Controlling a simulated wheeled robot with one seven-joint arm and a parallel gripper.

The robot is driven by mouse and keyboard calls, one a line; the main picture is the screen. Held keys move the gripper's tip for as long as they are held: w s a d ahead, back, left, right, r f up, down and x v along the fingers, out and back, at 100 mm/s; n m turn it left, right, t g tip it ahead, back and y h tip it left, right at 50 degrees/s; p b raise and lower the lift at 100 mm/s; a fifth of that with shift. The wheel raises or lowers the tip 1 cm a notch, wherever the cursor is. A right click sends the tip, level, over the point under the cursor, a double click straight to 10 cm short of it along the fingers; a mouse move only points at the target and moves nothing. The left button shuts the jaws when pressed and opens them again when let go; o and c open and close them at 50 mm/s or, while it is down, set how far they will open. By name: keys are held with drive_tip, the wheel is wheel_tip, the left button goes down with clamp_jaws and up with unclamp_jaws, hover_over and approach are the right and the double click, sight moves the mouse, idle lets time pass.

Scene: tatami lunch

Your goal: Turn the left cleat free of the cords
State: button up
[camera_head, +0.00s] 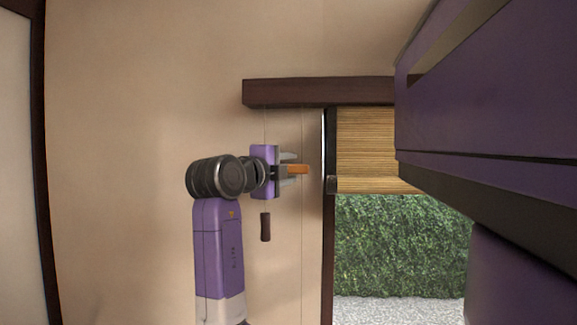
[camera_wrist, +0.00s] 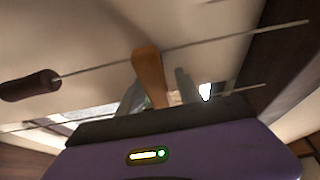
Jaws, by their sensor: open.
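An orange-brown wooden piece, apparently the cleat (camera_head: 300,169), sticks out to the right from between my gripper's fingers. My gripper (camera_head: 288,168) is open, with one finger above the cleat and one below it. In the wrist view the cleat (camera_wrist: 150,75) stands between the two fingers; contact cannot be told. A thin cord (camera_wrist: 235,42) runs close to the cleat, and its dark brown toggle (camera_wrist: 28,85) is at the left. The toggle (camera_head: 265,227) hangs below my gripper in the head view. A second cord (camera_head: 301,235) hangs straight down to its right. The cleat's base is hidden.
A bamboo blind (camera_head: 372,148) hangs partly lowered in the opening at right, with a hedge (camera_head: 400,245) outside. A dark beam (camera_head: 318,92) crosses above my gripper, and a dark post (camera_head: 329,250) stands to its right. The beige wall (camera_head: 130,150) at left is bare.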

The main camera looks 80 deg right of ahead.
drive_tip(key=shift+d, duration=0.1)
clamp_jaws()
drive_tip(key=shift+f+n+b, duration=0.1)
drive_tip(key=shift+n+b, duration=0.2)
drive_tip(key=shift+b, duration=0.05)
drive_tip(key=n+t+h, duration=0.1)
drive_tip(key=n+t, duration=0.1)
drive_tip(key=n, duration=0.5)
drive_tip(key=n+t+h, duration=0.2)
drive_tip(key=n+t, duration=0.1)
drive_tip(key=n, duration=0.4)
drive_tip(key=w+r+n+t+h, duration=0.1)
drive_tip(key=n+t+h, duration=0.1)
drive_tip(key=n, duration=0.6)
drive_tip(key=shift+t, duration=0.3)
